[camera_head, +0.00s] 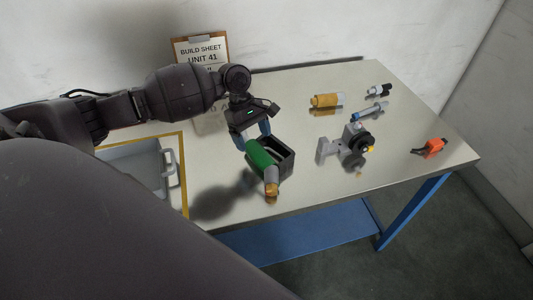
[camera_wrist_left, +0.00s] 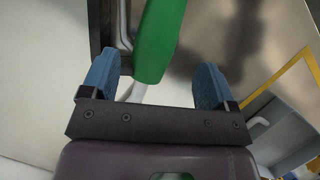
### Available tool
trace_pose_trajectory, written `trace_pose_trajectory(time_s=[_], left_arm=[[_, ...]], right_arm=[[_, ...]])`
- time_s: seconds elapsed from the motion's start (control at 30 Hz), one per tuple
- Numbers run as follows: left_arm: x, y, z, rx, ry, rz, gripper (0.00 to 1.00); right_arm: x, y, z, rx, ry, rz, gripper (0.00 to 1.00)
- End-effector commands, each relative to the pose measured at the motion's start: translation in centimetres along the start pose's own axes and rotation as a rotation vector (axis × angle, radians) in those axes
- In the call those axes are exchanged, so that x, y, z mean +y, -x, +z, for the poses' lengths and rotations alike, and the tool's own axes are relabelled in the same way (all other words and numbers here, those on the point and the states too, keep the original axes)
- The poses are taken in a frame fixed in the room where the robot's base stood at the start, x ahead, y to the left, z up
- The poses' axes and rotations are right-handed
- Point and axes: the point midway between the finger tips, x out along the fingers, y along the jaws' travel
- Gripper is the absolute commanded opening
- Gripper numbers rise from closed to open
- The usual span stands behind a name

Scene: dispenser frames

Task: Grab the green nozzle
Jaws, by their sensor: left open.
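The green nozzle (camera_head: 259,154) lies slanted against a dark open box (camera_head: 285,160) near the table's front edge, with an orange-brown end piece below it. My left gripper (camera_head: 253,139) hangs over the upper end of the green part. In the left wrist view, the blue fingers of my left gripper (camera_wrist_left: 154,78) are open and well apart. The green nozzle (camera_wrist_left: 158,40) shows between and beyond them, with a pale curved piece at its near end. I cannot tell whether a finger touches it. My right gripper is not in view.
A grey bin (camera_head: 140,160) stands at the left inside a yellow border. To the right are a grey bracket with a black knob (camera_head: 352,143), a yellow cylinder (camera_head: 325,100), and an orange piece (camera_head: 431,147). A clipboard (camera_head: 201,50) stands at the back.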

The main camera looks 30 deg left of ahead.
Motion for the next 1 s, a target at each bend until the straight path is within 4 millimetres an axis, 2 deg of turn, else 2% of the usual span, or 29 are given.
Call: trace_pose_trajectory(time_s=[0.23,0.5,0.77,0.8,0.87,1.0], left_arm=[[0.1,-1.6,0.3,-0.001,-0.001,0.001,0.81],[0.2,-5.2,0.8,-0.001,0.0,-0.001,0.81],[0.2,-5.5,0.8,0.001,-0.001,0.002,0.81],[0.2,-5.5,0.8,0.001,-0.001,0.002,0.79],[0.2,-5.5,0.8,0.001,-0.001,0.002,0.7],[0.2,-5.5,0.8,0.001,-0.001,0.002,0.49]], right_arm=[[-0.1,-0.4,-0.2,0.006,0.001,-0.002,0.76],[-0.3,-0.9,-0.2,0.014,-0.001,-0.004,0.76],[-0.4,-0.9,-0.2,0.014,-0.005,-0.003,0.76],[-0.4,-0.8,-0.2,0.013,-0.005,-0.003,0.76],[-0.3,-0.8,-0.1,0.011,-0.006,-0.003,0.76],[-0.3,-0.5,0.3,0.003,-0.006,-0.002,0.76]])
